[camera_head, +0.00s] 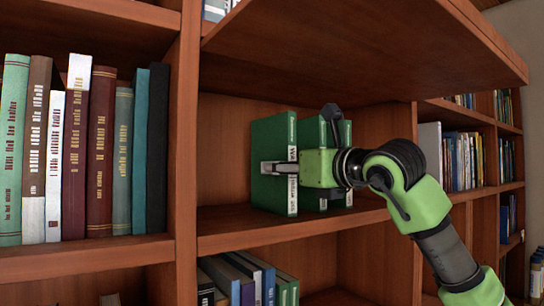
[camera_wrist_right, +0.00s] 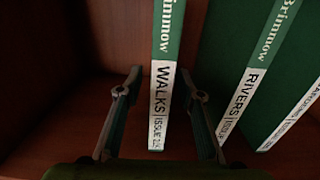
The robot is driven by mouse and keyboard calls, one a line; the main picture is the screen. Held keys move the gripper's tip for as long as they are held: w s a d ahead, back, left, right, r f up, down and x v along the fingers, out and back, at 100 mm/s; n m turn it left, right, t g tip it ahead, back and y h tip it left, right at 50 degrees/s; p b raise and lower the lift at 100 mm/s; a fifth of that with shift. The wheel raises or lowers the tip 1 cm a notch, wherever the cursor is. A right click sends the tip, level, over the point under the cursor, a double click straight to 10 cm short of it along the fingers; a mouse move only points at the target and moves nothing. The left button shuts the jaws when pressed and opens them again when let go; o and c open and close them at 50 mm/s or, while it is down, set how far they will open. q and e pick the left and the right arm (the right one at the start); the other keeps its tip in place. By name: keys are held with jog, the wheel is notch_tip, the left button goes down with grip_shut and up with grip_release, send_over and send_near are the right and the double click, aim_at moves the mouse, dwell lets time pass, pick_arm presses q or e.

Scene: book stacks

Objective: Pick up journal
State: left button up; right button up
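A green journal with a white spine label reading WALKS (camera_wrist_right: 164,60) stands upright in the middle shelf compartment. It is the leftmost green journal (camera_head: 270,140) in the head view. My right gripper (camera_head: 282,168) is at its spine in the head view. In the right wrist view, the fingers of my right gripper (camera_wrist_right: 161,82) are open, one on each side of the spine, with gaps showing on both sides. A second green journal, RIVERS (camera_wrist_right: 258,75), stands to its right, with another green journal (camera_wrist_right: 297,118) beyond. My left gripper is not in view.
A wooden panel (camera_head: 370,50) juts out above the compartment. A wooden upright (camera_head: 185,150) borders it at left, beyond which several books (camera_head: 100,150) stand. More books (camera_head: 245,280) are on the shelf below. Compartment space left of the journals is free.

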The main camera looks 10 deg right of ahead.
jog(key=p+x, duration=0.1)
jog(key=x, duration=0.2)
jog(key=shift+w, duration=0.25)
grip_shut()
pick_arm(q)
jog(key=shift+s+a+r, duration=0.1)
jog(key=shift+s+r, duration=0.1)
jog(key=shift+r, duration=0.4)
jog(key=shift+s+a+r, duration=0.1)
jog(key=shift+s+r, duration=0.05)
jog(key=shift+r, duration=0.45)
pick_arm(e)
jog(key=shift+r, duration=0.1)
